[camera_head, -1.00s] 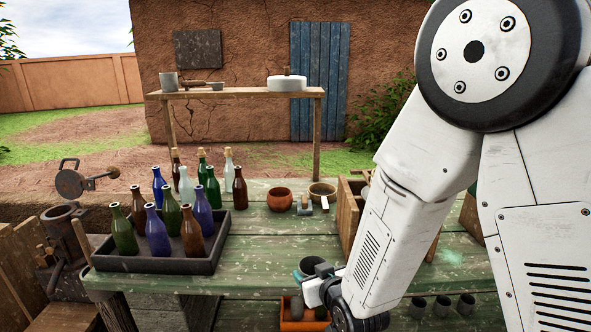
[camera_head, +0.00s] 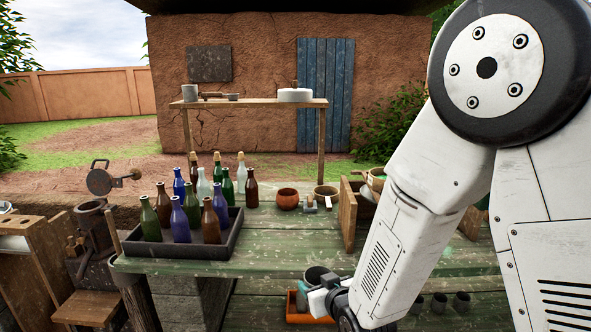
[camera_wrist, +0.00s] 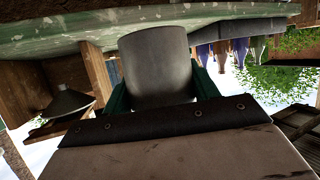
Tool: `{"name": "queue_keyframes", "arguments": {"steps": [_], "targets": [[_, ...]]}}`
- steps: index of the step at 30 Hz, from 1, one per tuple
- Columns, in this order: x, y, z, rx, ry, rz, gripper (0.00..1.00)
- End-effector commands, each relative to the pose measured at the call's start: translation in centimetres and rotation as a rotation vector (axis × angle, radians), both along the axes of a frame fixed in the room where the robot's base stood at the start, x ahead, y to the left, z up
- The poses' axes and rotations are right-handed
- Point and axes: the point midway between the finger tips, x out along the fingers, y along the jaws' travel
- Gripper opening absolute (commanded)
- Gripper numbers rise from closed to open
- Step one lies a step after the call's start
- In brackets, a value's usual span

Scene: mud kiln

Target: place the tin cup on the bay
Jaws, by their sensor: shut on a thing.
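The tin cup (camera_wrist: 158,65) is a plain grey cylinder, held between the green fingers of my gripper (camera_wrist: 160,92) in the wrist view. In the head view the cup (camera_head: 316,273) shows as a dark round mouth at the table's front edge. My gripper (camera_head: 318,294) is shut on it, partly hidden behind my arm. I cannot tell which spot is the bay.
A green plank table (camera_head: 290,240) carries a dark tray (camera_head: 172,246) of several bottles, a clay bowl (camera_head: 287,199) and a wooden box (camera_head: 349,213). An orange tray (camera_head: 296,312) sits below my gripper. Several small dark cups (camera_head: 440,303) stand lower right. The table's middle is clear.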

Motion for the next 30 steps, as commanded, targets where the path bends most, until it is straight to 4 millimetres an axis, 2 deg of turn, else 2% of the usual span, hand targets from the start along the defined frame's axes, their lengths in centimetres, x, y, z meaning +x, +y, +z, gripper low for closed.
{"name": "queue_keyframes", "arguments": {"steps": [11, 17, 21, 24, 27, 30], "targets": [[2.1, -6.5, -3.6, -0.002, 0.005, -0.101, 0.37], [2.8, -12.1, -6.8, -0.002, 0.007, -0.193, 0.37], [2.5, -17.0, -9.7, -0.002, 0.009, -0.276, 0.37], [2.2, -19.3, -11.0, -0.001, 0.005, -0.318, 0.37], [1.9, -20.6, -11.6, -0.001, 0.004, -0.344, 0.37], [1.9, -21.1, -11.6, 0.000, 0.001, -0.355, 0.37]]}}
